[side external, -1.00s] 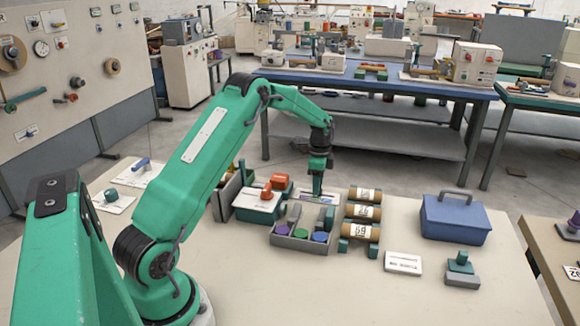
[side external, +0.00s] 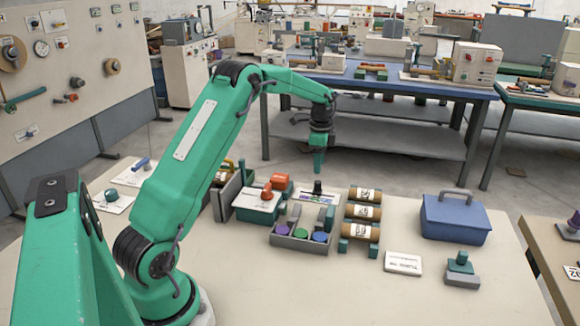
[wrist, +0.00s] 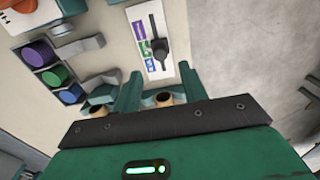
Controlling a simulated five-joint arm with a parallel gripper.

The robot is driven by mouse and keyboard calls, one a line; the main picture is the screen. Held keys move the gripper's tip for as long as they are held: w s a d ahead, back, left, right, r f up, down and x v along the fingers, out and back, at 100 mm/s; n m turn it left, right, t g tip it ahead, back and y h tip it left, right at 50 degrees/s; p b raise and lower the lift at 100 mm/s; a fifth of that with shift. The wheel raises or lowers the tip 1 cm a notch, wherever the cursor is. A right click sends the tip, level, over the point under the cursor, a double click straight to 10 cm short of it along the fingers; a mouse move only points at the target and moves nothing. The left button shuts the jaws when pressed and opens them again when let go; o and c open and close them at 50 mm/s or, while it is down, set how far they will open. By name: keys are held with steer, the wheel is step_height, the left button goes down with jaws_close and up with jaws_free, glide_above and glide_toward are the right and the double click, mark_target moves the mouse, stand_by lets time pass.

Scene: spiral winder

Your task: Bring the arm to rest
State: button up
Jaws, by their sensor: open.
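My gripper (side external: 318,170) hangs pointing down in the air, above and behind the small parts at the middle of the table. In the wrist view its two green fingers (wrist: 160,88) stand apart with nothing held between them. Below it a dark upright piece (side external: 318,188) stands on a white card with coloured labels (side external: 307,199). In the wrist view the dark piece (wrist: 159,48) and the card (wrist: 145,32) lie past the fingertips, apart from them.
A grey tray (side external: 299,243) with coloured round pieces stands in front of the card. A rack of brown rolls (side external: 363,212) is to the right, then a blue box (side external: 455,218). A green-and-white box (side external: 258,206) stands left.

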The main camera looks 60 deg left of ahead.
steer(key=shift+r, duration=0.1)
steer(key=s+d+r+n+t, duration=0.35)
steer(key=s+d+r, duration=0.75)
steer(key=d+r, duration=0.4)
steer(key=s+d+n+t, duration=0.1)
steer(key=s+d, duration=0.3)
steer(key=s, duration=0.5)
steer(key=s+d+n+t, duration=0.1)
steer(key=s+d+n, duration=0.3)
steer(key=s, duration=0.5)
steer(key=shift+s+d+f, duration=0.15)
steer(key=shift+s+d, duration=0.2)
steer(key=shift+d, duration=0.4)
steer(key=shift+o, duration=0.4)
steer(key=shift+n, duration=0.25)
steer(key=o, duration=0.3)
